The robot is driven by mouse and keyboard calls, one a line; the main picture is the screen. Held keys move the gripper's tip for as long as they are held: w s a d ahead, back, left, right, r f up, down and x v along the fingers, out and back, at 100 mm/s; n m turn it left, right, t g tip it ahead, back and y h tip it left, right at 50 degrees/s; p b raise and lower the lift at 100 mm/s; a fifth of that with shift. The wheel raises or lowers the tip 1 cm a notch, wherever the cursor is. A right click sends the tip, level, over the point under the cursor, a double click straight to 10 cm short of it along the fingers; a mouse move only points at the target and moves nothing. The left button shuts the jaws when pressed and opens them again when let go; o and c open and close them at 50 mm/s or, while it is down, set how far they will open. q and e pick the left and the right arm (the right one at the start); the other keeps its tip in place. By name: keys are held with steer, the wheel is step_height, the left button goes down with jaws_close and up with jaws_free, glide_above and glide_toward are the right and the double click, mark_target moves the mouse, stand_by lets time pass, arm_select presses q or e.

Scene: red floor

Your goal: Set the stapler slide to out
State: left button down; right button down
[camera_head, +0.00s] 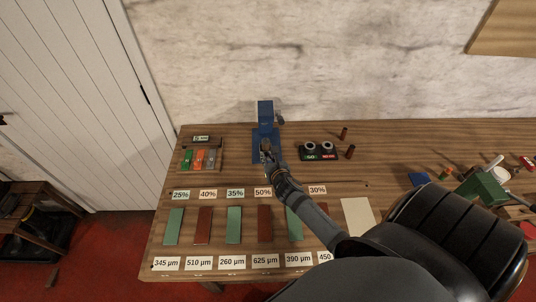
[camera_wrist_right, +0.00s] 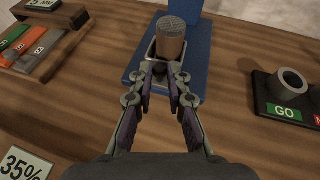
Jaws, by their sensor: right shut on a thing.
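The blue stapler (camera_head: 266,112) stands near the back of the table, against the wall side. Its blue base plate (camera_wrist_right: 135,72) shows in the right wrist view. A metal-rimmed slide (camera_wrist_right: 151,52) lies on the base, with a brown cylinder (camera_wrist_right: 171,38) standing in it. My right gripper (camera_head: 267,150) reaches over the front of the base. In the right wrist view my right gripper (camera_wrist_right: 160,76) has its fingertips close together on the near end of the slide, at a small dark knob. The fingers hide part of this end. My left gripper is not in view.
A tray with coloured tags (camera_head: 202,158) stands on the left. Coloured strips (camera_head: 234,225) and labels line the table front. A green device (camera_head: 482,190) and small items are at the right.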

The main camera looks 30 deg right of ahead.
steer(key=c, duration=1.6)
jaws_free()
steer(key=shift+s+f, duration=0.1)
steer(key=shift+f, duration=0.05)
steer(key=o, duration=0.3)
steer(key=shift+a, duration=0.1)
steer(key=v, duration=1.1)
steer(key=shift+s+r, duration=0.15)
steer(key=shift+r, duration=0.05)
steer(key=shift+s+a+r, duration=0.15)
steer(key=shift+s, duration=0.15)
steer(key=shift+r, duration=0.1)
